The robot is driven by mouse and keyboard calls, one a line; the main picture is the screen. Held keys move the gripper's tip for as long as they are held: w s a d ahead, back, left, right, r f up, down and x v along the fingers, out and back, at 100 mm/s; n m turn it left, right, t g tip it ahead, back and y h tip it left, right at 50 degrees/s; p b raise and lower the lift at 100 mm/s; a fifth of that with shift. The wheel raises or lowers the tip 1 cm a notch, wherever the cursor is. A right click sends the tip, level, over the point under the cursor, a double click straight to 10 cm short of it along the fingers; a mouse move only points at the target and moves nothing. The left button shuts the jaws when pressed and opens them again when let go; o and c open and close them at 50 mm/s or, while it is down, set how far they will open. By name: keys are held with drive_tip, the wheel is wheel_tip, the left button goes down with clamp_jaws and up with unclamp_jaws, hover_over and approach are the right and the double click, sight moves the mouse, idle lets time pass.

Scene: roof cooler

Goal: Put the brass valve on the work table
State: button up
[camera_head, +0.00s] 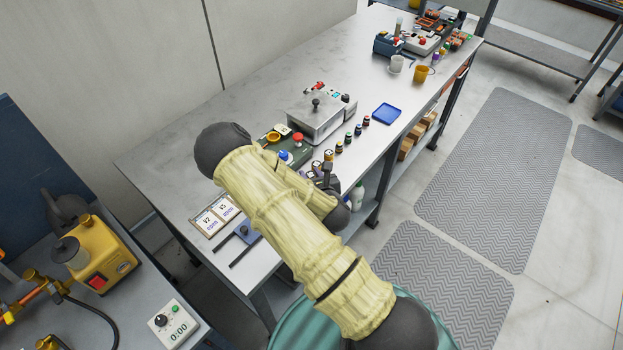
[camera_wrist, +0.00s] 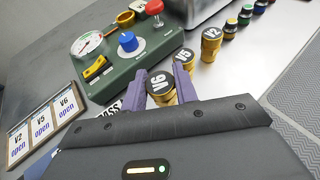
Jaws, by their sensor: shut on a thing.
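A brass valve with a round dark cap marked V6 (camera_wrist: 160,82) is between the two purple fingers of my gripper (camera_wrist: 170,86) in the wrist view. The gripper is shut on it. I cannot tell whether its base touches the work table (camera_head: 350,62). Two more brass valves, marked V5 (camera_wrist: 187,62) and V2 (camera_wrist: 211,42), stand upright just beyond it on the table. In the head view my arm hides most of the gripper, which is over the table's front edge.
A green gauge box (camera_wrist: 125,55) with a blue knob stands left of the valves. A card board (camera_wrist: 43,128) lists V2, V5 and V6, each "open". A partly hidden white label lies behind the gripper.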

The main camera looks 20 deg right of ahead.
drive_tip(key=shift+d+f, duration=0.25)
drive_tip(key=shift+f, duration=0.8)
drive_tip(key=shift+s+a, duration=0.15)
drive_tip(key=shift+a, duration=0.3)
drive_tip(key=shift+f, duration=0.2)
drive_tip(key=o, duration=0.8)
drive_tip(key=shift+d, duration=0.1)
drive_tip(key=shift+d+r, duration=0.1)
